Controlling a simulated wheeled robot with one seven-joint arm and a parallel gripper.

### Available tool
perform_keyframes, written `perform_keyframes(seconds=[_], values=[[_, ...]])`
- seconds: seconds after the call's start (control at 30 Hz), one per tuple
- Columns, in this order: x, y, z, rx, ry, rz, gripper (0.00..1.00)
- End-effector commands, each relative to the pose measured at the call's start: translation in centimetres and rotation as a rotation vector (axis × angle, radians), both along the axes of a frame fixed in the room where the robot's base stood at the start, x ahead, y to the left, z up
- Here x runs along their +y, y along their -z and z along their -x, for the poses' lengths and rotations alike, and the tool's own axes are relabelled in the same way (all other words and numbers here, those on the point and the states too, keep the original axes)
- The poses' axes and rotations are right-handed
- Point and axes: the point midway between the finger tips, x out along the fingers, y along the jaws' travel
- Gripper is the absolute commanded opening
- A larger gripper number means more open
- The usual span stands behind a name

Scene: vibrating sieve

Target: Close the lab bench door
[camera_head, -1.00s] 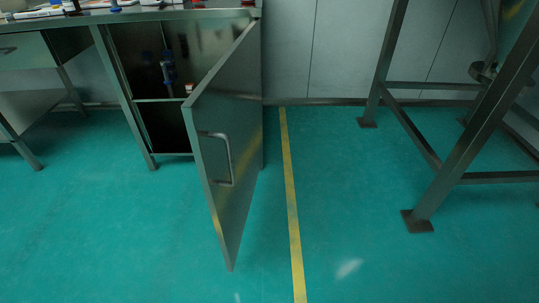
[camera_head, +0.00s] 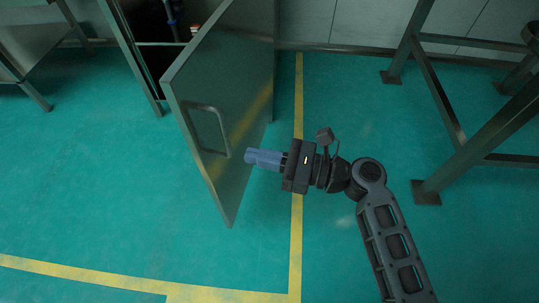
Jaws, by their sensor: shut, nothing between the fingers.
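The lab bench door (camera_head: 228,88) is a grey metal panel standing wide open, hinged at its right side and swung out toward me. Its bar handle (camera_head: 222,132) is on the face turned toward the left front. The open cabinet (camera_head: 150,58) of the bench is behind and left of the door, its interior dark. My gripper (camera_head: 250,158), with blue fingers, is shut and empty. It comes from the right, and its fingertips appear close to the door's lower part, right of the handle. I cannot tell whether they touch the door.
A metal frame stand (camera_head: 470,130) with footplates stands at the right. Another bench leg (camera_head: 30,92) is at the far left. Yellow lines (camera_head: 297,90) mark the green floor. The floor in front of the cabinet and door is clear.

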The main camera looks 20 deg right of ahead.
Motion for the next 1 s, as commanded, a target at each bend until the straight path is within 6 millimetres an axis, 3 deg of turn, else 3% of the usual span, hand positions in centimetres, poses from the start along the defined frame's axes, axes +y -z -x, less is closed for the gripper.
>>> perform_keyframes(seconds=[0.3, 0.5, 1.0], values=[[5.4, 0.1, -3.1, -0.003, -0.003, 0.001, 0.00], [7.5, 0.1, -4.3, -0.002, -0.001, 0.002, 0.00], [8.2, 0.0, -4.7, -0.001, 0.002, 0.003, 0.00]])
